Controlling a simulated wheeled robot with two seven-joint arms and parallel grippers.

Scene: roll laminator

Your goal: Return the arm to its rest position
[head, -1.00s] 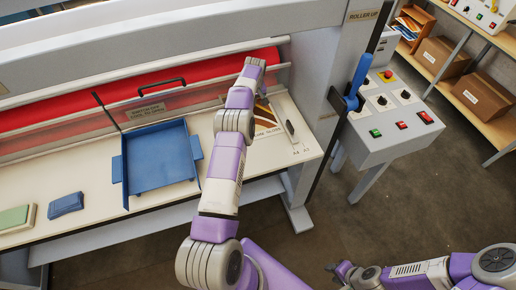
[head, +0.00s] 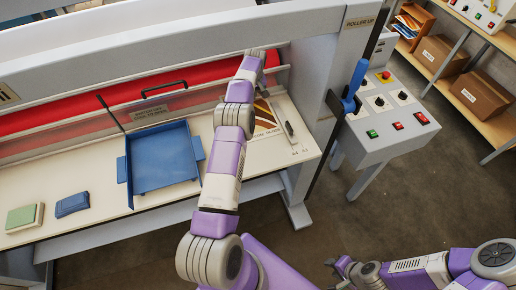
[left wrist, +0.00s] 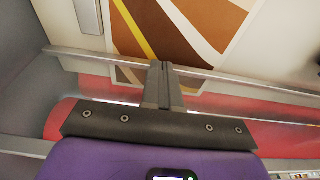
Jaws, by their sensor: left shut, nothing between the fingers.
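My left arm (head: 222,182) reaches from the bottom centre over the laminator's cream table (head: 95,190). Its hand end lies by the red roller (head: 60,118), and its fingers are hidden in the head view. In the left wrist view my left gripper (left wrist: 160,66) is shut and empty, its fingers together. Beyond the fingertips lies a sheet with brown, orange and yellow stripes (left wrist: 165,30). A rail and the red roller run across behind the fingers. My right gripper (head: 338,270) is low at the bottom right, away from the machine, too small to tell its jaws.
A blue tray (head: 163,160), a blue block (head: 72,204) and a green pad (head: 25,217) are on the table, left of my arm. A blue lever (head: 354,85) and a control box (head: 385,145) stand at the right. Open floor lies in front.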

